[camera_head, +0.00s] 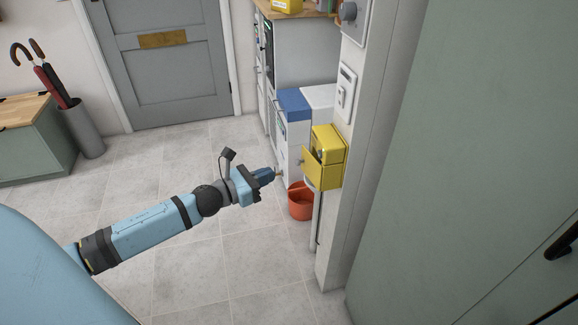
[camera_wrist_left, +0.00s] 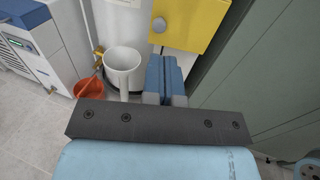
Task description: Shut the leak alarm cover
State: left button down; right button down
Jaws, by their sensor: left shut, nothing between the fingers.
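The yellow leak alarm box (camera_head: 329,140) is mounted on the narrow white wall, right of centre in the head view. Its yellow cover (camera_head: 323,177) stands open at the front, and a gap shows part of the inside. A grey knob sits on the cover's outer face. In the left wrist view the cover (camera_wrist_left: 205,18) fills the top, with its round knob (camera_wrist_left: 160,25) facing me. My left gripper (camera_head: 272,174) is shut and empty, left of the cover and apart from it. Its blue fingers (camera_wrist_left: 165,75) show below the cover in the wrist view. My right gripper is out of view.
An orange bucket (camera_head: 300,203) stands on the floor below the box; a white container (camera_wrist_left: 123,68) shows beside it in the wrist view. A white wall switch (camera_head: 346,88) is above the box. A tall green cabinet (camera_head: 470,150) bounds the right.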

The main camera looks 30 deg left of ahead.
aim_at(296, 163)
pick_arm(q)
jog(key=x, duration=0.7)
jog(key=w+m+g+h, duration=0.1)
jog(key=h, duration=0.1)
jog(key=w+m+g+h+b, duration=0.1)
jog(key=shift+w+d+m+h, duration=0.1)
jog(key=shift+m+h, duration=0.3)
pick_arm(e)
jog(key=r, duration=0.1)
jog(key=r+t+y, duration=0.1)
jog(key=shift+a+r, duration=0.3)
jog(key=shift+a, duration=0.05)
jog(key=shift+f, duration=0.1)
